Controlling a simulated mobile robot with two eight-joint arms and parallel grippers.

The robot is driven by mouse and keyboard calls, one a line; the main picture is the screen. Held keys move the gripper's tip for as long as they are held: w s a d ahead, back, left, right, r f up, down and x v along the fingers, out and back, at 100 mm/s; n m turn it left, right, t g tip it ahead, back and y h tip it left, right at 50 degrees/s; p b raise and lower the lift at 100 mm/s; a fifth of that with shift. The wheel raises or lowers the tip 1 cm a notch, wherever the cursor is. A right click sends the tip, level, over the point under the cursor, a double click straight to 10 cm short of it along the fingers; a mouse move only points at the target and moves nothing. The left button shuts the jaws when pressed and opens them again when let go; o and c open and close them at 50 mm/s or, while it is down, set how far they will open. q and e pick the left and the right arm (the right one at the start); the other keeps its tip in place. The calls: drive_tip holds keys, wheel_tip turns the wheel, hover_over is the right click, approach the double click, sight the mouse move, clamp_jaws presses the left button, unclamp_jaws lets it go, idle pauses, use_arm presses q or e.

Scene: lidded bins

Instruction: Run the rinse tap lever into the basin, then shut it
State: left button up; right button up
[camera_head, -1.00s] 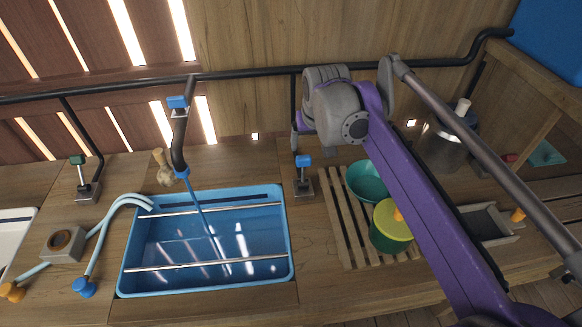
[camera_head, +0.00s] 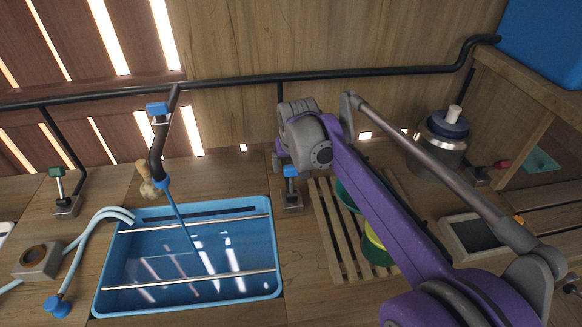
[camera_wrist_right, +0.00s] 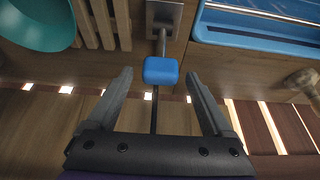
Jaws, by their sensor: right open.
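The rinse tap lever has a blue knob (camera_head: 290,171) on a thin stem rising from a grey base plate, just right of the blue basin (camera_head: 103,290). My right gripper (camera_head: 280,160) is beside the knob, partly hidden by its own wrist. In the right wrist view, the gripper (camera_wrist_right: 160,85) is open, and the blue knob (camera_wrist_right: 161,70) shows between its two fingers with gaps on both sides. The dark spout (camera_head: 157,150) stands over the basin's back edge. A thin blue stream (camera_head: 187,230) runs from it into the basin. My left gripper is out of view.
A slatted rack (camera_head: 326,230) with a teal bowl (camera_wrist_right: 38,22) and a green-yellow pot (camera_head: 376,248) lies right of the lever, partly behind my arm. A dark pipe (camera_head: 330,75) runs along the back. Another lever with a green knob (camera_head: 57,172) stands left.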

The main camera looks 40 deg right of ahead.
drive_tip(key=shift+w+f, duration=0.15)
drive_tip(key=shift+f, duration=0.25)
clamp_jaws()
